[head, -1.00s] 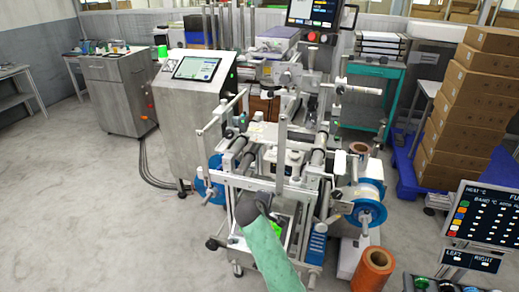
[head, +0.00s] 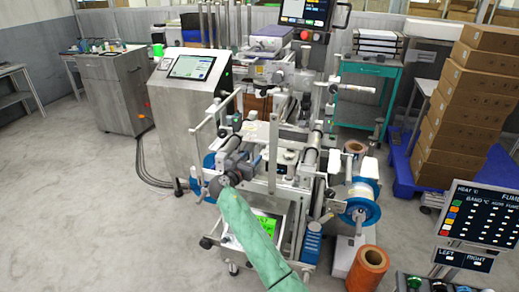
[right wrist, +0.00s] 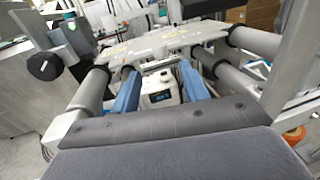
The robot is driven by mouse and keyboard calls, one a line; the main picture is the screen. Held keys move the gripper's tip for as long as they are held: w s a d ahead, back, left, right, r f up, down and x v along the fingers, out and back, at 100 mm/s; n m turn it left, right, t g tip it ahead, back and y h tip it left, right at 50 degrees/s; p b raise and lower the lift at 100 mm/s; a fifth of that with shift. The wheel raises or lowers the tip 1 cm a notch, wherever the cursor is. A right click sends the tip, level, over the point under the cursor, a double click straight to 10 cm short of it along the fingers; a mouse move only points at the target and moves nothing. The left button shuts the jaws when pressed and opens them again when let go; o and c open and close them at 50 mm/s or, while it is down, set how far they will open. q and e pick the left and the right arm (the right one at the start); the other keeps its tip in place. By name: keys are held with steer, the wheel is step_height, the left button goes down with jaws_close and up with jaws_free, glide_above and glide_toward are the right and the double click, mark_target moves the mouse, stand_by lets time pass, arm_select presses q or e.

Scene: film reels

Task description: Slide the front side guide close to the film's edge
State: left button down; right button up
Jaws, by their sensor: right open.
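My right arm in its green sleeve reaches up from the bottom of the head view. Its gripper (head: 222,183) is at the left front of the film machine, small and partly hidden by the arm. In the right wrist view the two blue fingers of the right gripper (right wrist: 160,90) stand apart, with nothing held between them. Beyond them is a white block with a small dark display (right wrist: 160,94). I cannot tell which part is the front side guide, and no film edge is clear. A pale roll with blue flanges (head: 360,200) sits at the machine's right. My left gripper is not in view.
Grey rollers (right wrist: 92,92) flank the fingers in the right wrist view. A black knob (right wrist: 43,66) is at left. In the head view an upright post (head: 272,150) stands right of my gripper. An orange roll (head: 368,268) is on the floor.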

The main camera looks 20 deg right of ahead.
mark_target(261, 147)
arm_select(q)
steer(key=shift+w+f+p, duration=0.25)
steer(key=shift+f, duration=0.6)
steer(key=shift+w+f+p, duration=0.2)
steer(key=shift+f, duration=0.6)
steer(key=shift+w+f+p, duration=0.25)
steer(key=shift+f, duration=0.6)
arm_select(e)
steer(key=shift+x, duration=3.65)
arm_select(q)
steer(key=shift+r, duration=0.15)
arm_select(e)
jaws_close()
